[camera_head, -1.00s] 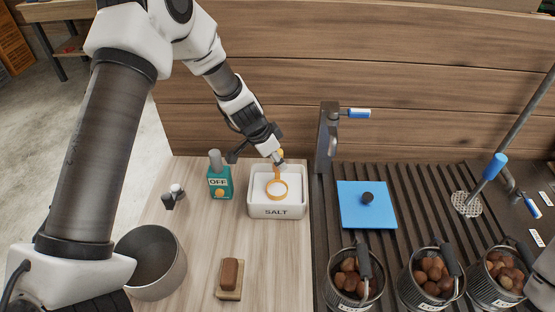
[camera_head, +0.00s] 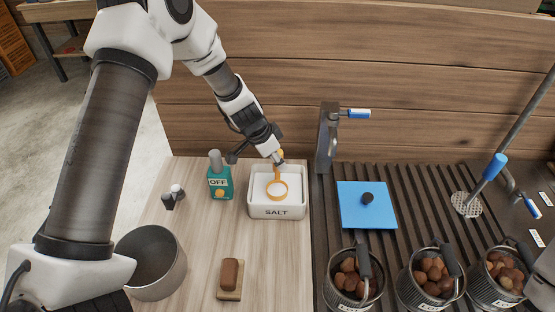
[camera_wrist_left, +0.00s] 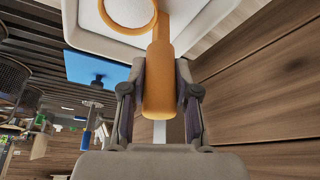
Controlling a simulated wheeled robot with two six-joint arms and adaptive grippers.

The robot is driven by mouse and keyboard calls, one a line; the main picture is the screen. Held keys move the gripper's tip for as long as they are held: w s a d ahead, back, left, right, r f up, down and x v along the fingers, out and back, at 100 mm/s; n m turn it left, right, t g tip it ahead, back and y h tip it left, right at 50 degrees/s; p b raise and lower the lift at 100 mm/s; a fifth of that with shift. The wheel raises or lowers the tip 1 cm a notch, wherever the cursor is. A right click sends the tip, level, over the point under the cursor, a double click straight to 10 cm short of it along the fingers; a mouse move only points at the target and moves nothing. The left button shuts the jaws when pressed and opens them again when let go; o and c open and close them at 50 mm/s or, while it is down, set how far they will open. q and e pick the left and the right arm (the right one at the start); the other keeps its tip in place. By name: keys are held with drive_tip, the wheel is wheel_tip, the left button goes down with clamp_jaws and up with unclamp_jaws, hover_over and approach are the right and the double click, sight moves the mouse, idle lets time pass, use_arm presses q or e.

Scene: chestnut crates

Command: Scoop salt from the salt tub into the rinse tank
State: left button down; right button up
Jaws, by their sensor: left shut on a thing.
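The white salt tub (camera_head: 277,212) stands on the light wooden counter, marked SALT. An orange scoop (camera_head: 277,184) with a round bowl of white salt is at the tub's opening; whether it touches the salt below I cannot tell. My left gripper (camera_head: 279,160) is shut on the scoop's handle, above the tub's back edge. In the left wrist view the scoop's thick handle (camera_wrist_left: 160,85) sits between the fingers, and its bowl (camera_wrist_left: 130,10) looks white inside. No tank is labelled as the rinse tank; a blue lid (camera_head: 366,210) with a dark knob lies right of the tub. My right gripper is not in view.
A teal OFF bottle (camera_head: 220,184) stands left of the tub. A metal pot (camera_head: 168,262) and a brown brush (camera_head: 230,274) are nearer. Baskets of chestnuts (camera_head: 352,280) line the front right. A tap post (camera_head: 328,138) rises behind the slatted dark top.

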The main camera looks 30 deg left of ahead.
use_arm(q)
drive_tip(key=shift+r, duration=0.15)
wheel_tip(320, 180, up, 12)
drive_tip(key=p, duration=0.9)
drive_tip(key=shift+f, duration=0.25)
